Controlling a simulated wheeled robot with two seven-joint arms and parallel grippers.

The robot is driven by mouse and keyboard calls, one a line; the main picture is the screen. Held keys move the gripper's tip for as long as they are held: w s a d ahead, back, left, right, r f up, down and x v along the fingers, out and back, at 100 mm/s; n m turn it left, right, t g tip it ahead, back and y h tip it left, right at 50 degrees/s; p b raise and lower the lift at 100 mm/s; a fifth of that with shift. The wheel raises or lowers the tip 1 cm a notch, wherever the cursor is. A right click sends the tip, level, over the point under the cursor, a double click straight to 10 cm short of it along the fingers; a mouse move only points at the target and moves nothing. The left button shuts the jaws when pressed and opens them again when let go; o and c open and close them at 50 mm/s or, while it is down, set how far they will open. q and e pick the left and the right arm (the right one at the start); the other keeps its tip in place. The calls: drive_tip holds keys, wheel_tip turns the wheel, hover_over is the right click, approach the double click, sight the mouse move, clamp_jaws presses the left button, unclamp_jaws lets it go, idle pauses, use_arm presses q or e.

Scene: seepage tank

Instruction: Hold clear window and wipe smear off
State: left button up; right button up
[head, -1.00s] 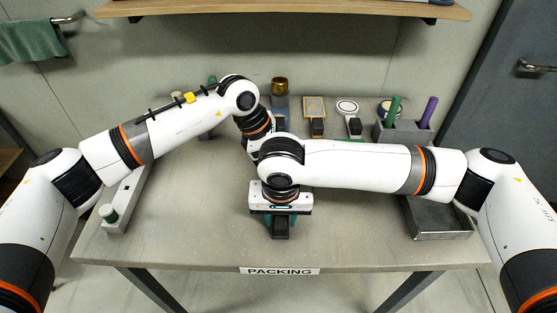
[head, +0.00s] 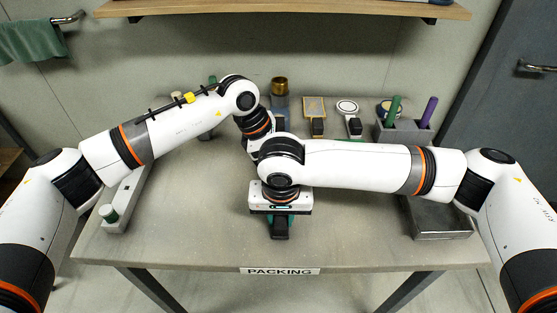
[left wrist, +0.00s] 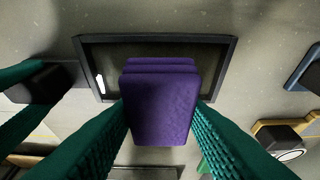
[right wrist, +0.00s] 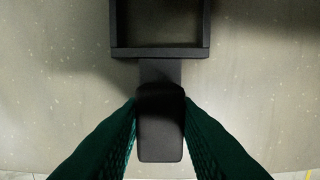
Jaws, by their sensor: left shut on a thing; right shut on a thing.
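The clear window is a pane in a dark rectangular frame (left wrist: 232,70) with a black handle (right wrist: 160,125). A whitish elongated smear (left wrist: 101,84) shows near one end of the pane in the left wrist view. My right gripper (right wrist: 160,108) is shut on the handle, its green fingers on both sides; the handle end also shows in the head view (head: 280,229). My left gripper (left wrist: 160,115) is shut on a purple ribbed wiping block (left wrist: 160,108), which sits over the frame and hides part of it. I cannot tell whether the block touches the pane. My arms hide the frame in the head view.
At the back stand a brass-topped jar (head: 279,86), a yellow-framed tool (head: 314,105), a round white-faced tool (head: 347,106) and a grey holder (head: 403,133) with green and purple sticks. A grey rack (head: 123,205) is at left, a metal tray (head: 443,222) at right.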

idle(0.4)
use_arm(q)
drive_tip(key=shift+w, duration=1.4)
drive_tip(key=shift+f, duration=1.75)
idle(0.4)
drive_tip(key=shift+s, duration=1.3)
drive_tip(key=shift+w, duration=1.3)
drive_tip(key=shift+s, duration=0.1)
drive_tip(key=shift+s, duration=1.25)
